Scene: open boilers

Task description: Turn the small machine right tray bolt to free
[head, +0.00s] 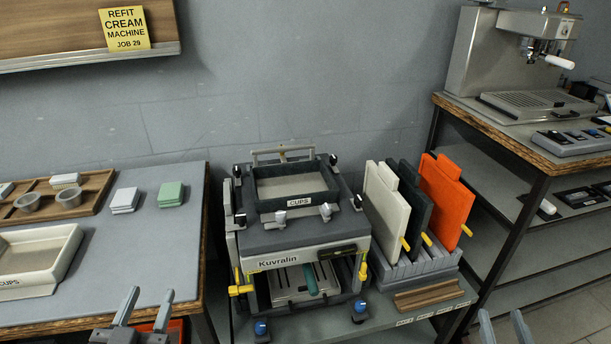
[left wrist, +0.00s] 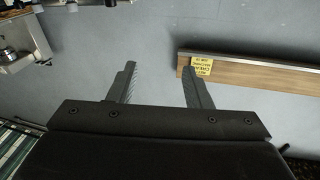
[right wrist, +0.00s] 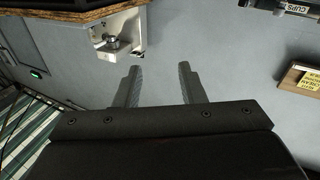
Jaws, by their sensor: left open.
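The small machine (head: 310,238), labelled Kuvralin, stands on a low shelf in the middle of the head view. A dark-rimmed tray (head: 262,198) labelled CUPS sits on its top. A light grey bolt-like knob (head: 325,212) stands at the tray's front right, with a similar knob (head: 281,217) further left. Which way they are turned is too small to tell. My left gripper (head: 148,302) is open and empty, left of and in front of the machine. My right gripper (head: 501,322) is open and empty at the lower right, clear of the machine.
White, dark and orange panels (head: 447,200) stand in a rack right of the machine. A table (head: 150,240) with cups and a tray is at the left. A bench (head: 500,130) with an espresso machine (head: 520,60) is at the right. Yellow handles (head: 240,289) stick out from the machine's front.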

